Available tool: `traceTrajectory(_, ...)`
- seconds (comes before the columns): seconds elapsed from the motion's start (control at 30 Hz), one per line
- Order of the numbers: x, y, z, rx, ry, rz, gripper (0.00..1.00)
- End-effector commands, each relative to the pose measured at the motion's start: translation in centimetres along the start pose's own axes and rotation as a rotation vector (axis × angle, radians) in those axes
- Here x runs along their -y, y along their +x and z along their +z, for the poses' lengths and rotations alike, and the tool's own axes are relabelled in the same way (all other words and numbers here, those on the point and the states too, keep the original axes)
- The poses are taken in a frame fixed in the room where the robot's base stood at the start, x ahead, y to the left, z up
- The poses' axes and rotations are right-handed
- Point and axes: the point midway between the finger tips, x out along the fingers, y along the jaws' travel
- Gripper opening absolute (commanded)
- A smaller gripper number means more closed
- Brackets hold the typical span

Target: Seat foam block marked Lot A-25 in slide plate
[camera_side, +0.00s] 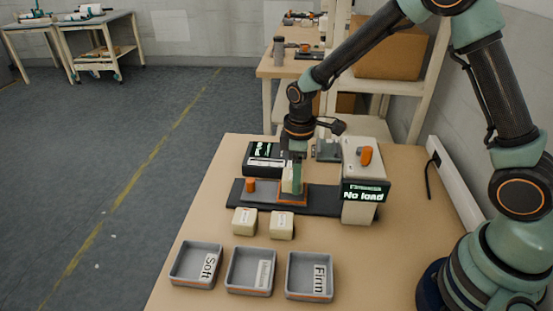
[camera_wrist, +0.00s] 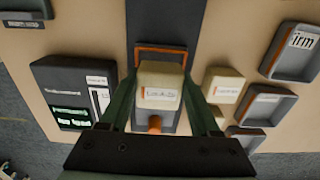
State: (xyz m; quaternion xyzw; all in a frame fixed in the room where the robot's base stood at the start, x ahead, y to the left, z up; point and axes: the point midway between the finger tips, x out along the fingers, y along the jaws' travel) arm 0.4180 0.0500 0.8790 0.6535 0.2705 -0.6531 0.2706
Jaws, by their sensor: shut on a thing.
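My gripper (camera_side: 292,172) points down and is shut on a cream foam block (camera_side: 289,186). In the wrist view the block (camera_wrist: 159,83) sits between the two fingers, its label partly legible, seemingly Lot A and a number. The slide plate (camera_side: 266,190) lies on a dark rail, with an orange-edged seat and an orange knob (camera_side: 250,185). The block is over the seat; in the wrist view the orange rim (camera_wrist: 160,49) shows beyond it. I cannot tell whether the block touches the seat, because the block and fingers hide part of it.
A tester (camera_side: 361,205) reading "No load" stands at the rail's right end. A dark display box (camera_side: 262,156) is behind the rail. Two foam blocks (camera_side: 244,221) (camera_side: 282,225) sit in front. Three grey trays, Soft (camera_side: 179,278), a middle one (camera_side: 235,284) and Firm (camera_side: 293,288), line the front.

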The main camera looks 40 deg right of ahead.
Motion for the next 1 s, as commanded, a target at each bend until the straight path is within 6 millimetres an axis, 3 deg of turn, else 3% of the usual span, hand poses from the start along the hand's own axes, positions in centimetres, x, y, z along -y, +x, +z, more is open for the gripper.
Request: traceTrajectory(1.0, 0.0, 1.0, 0.0, 0.0, 0.0, 0.0, 0.12)
